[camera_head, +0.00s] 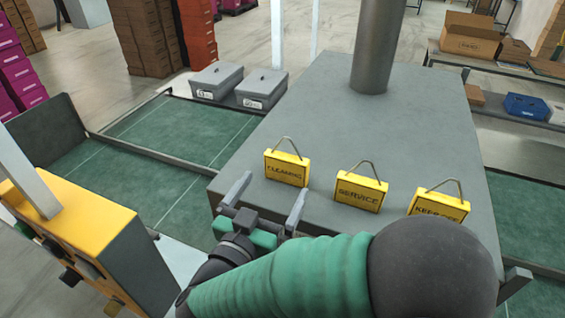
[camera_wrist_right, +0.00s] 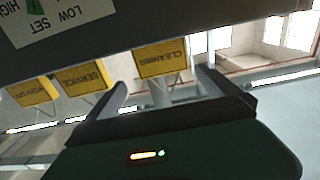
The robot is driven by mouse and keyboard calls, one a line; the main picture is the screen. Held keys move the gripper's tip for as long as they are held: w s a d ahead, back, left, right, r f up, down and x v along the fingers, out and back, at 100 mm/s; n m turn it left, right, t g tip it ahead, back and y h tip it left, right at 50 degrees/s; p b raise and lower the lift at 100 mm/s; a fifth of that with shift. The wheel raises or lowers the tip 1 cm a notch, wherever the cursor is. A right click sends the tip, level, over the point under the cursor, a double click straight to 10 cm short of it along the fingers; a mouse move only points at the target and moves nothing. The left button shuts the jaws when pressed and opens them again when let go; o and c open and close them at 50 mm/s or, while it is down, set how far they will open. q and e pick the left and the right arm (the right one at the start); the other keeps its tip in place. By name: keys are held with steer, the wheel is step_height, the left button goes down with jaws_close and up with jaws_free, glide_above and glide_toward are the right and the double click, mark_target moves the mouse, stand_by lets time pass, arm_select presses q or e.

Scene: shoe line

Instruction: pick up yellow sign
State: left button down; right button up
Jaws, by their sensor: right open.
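Three yellow signs with wire handles stand in a row on the grey tabletop: a "CLEANING" sign (camera_head: 287,169), a "SERVICE" sign (camera_head: 360,191) and a "KEEP OFF" sign (camera_head: 438,207), whose lower part is hidden by my arm. My right gripper (camera_head: 270,190) is open and empty at the table's near left edge, just in front of the CLEANING sign and apart from it. In the right wrist view, the picture is upside down; the CLEANING sign (camera_wrist_right: 162,58) shows beyond and between the open fingers (camera_wrist_right: 163,86). My left gripper is not in view.
A thick grey post (camera_head: 376,50) rises from the grey table (camera_head: 325,100). Two grey lidded boxes (camera_head: 262,89) stand behind left by the green conveyor (camera_head: 100,170). A yellow and dark machine box (camera_head: 90,225) is at the left.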

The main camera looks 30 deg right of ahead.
mark_target(281, 169)
steer(key=x, duration=0.2)
steer(key=shift+d, duration=0.4)
steer(key=w+d, duration=0.2)
steer(key=w, duration=0.1)
steer(key=w+d+f, duration=0.1)
steer(key=w, duration=0.1)
steer(key=shift+p, duration=0.4)
steer(key=shift+w+d+r+p, duration=0.25)
steer(key=shift+d+r+p, duration=0.05)
steer(key=shift+d, duration=0.3)
steer(key=shift+w+d+r+p, duration=0.3)
steer(key=shift+d+r, duration=0.05)
steer(key=shift+d, duration=0.2)
steer(key=shift+w+d, duration=0.25)
steer(key=shift+d, duration=0.25)
steer(key=shift+w+f, duration=0.15)
steer(key=shift+w, duration=0.15)
steer(key=shift+w+f, duration=0.1)
steer(key=shift+c, duration=2.2)
steer(key=shift+s, duration=0.2)
steer(key=c, duration=0.7)
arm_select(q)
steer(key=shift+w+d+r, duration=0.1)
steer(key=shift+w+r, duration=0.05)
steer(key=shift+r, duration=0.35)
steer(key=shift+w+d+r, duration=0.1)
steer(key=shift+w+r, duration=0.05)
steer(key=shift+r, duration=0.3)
arm_select(e)
steer(key=shift+o, duration=0.2)
